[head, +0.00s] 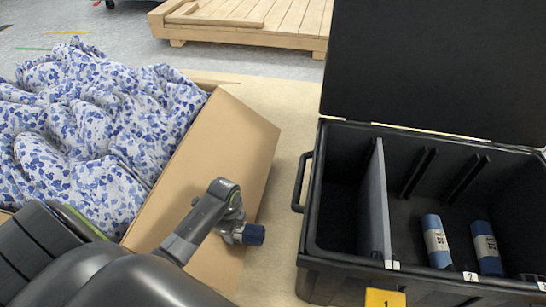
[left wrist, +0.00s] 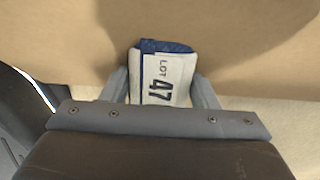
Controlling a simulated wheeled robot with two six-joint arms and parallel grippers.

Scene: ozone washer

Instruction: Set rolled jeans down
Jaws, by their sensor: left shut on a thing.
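My left gripper (left wrist: 163,88) is shut on a rolled pair of dark blue jeans (left wrist: 166,47) with a white band marked "LOT 47" (left wrist: 162,80). In the head view the blue end of the roll (head: 253,235) sticks out of the gripper (head: 236,230), in front of the cardboard box flap and left of the black bin (head: 300,190). Two similar blue rolls (head: 437,240) (head: 486,247) with pale bands lie side by side in the bin's right compartment. My right gripper is not in view.
The bin's lid (head: 430,70) stands open at the back. A grey divider (head: 373,205) splits the bin; the visible floor of its left compartment looks empty. A cardboard box (head: 225,150) with blue-patterned cloth (head: 85,130) stands at left. A wooden pallet (head: 245,25) lies behind.

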